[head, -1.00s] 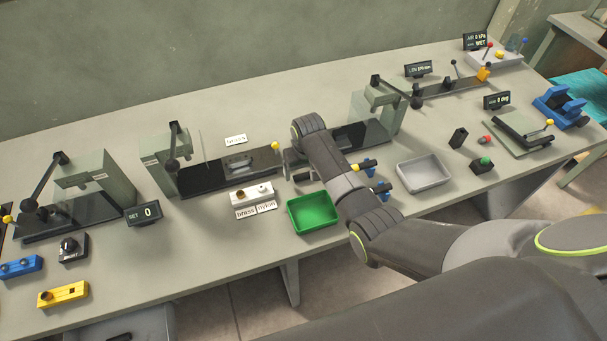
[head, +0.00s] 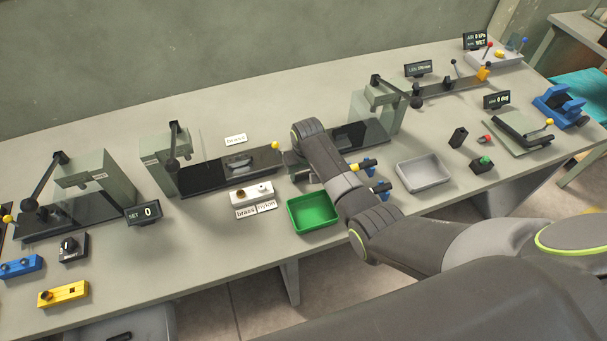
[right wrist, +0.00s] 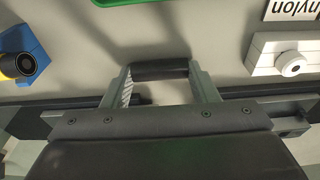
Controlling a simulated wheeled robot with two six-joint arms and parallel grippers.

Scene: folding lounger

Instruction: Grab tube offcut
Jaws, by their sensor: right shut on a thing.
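The tube offcut (right wrist: 160,70) is a short dark cylinder in the right wrist view. It lies crosswise between the two fingertips of my right gripper (right wrist: 162,74), which is shut on it. In the head view my right gripper (head: 301,172) is over the bench, right of the black-bedded station and behind the green tray; my own arm hides part of it, and I cannot make out the offcut there. My left gripper is not in view.
A green tray (head: 313,213) stands in front of the right gripper, with a grey tray (head: 424,172) to its right. A white block with fittings (head: 251,194) and the brass and nylon labels (head: 256,209) are to the left. Blue holders (head: 381,189) stand close beside the arm.

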